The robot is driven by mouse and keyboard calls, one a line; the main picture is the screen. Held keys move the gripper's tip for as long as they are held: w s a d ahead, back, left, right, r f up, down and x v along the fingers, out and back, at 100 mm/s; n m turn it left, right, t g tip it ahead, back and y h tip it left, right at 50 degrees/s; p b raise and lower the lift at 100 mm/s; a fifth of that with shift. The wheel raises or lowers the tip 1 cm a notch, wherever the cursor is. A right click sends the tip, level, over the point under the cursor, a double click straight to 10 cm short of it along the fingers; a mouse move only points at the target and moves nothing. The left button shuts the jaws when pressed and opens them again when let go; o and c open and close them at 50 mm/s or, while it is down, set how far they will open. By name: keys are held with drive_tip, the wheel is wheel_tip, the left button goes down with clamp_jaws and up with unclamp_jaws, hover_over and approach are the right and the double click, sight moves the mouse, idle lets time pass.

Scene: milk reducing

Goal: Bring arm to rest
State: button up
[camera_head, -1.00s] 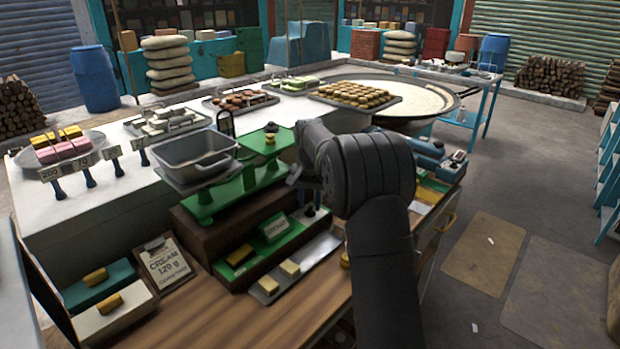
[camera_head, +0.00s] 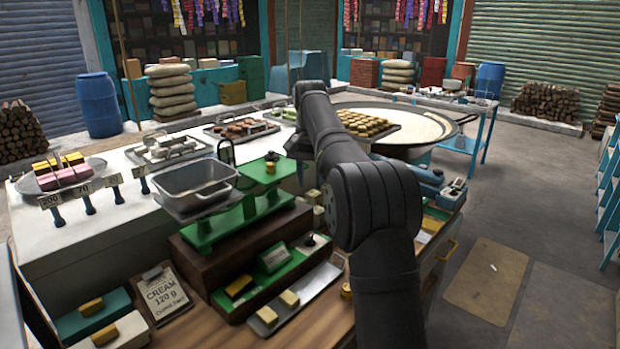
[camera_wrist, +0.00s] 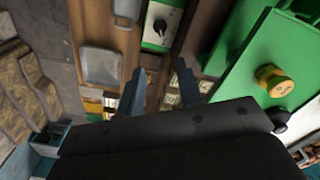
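My dark arm (camera_head: 375,200) rises from the lower right, bends at a large joint and reaches away to the upper left. In the wrist view my gripper (camera_wrist: 160,85) has its two dark fingers apart, with no object held between them. In the head view the fingers are hard to make out beside the far end of the arm. The green scale (camera_head: 220,222) stands left of the arm with a grey metal pan (camera_head: 195,182) on its left side. A brass weight (camera_head: 270,167) sits on its right plate and shows beside the gripper in the wrist view (camera_wrist: 272,80).
A cream card (camera_head: 165,295) and small yellow blocks (camera_head: 289,299) lie on the front counter. A tray of brown sweets (camera_head: 365,123) and a wide pan of milk (camera_head: 440,125) stand behind the arm. Open floor (camera_head: 560,290) lies to the right.

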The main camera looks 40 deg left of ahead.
sight(310, 236)
idle(0.5)
wheel_tip(310, 236, down, 18)
drive_tip(key=shift+r, duration=0.25)
idle(0.3)
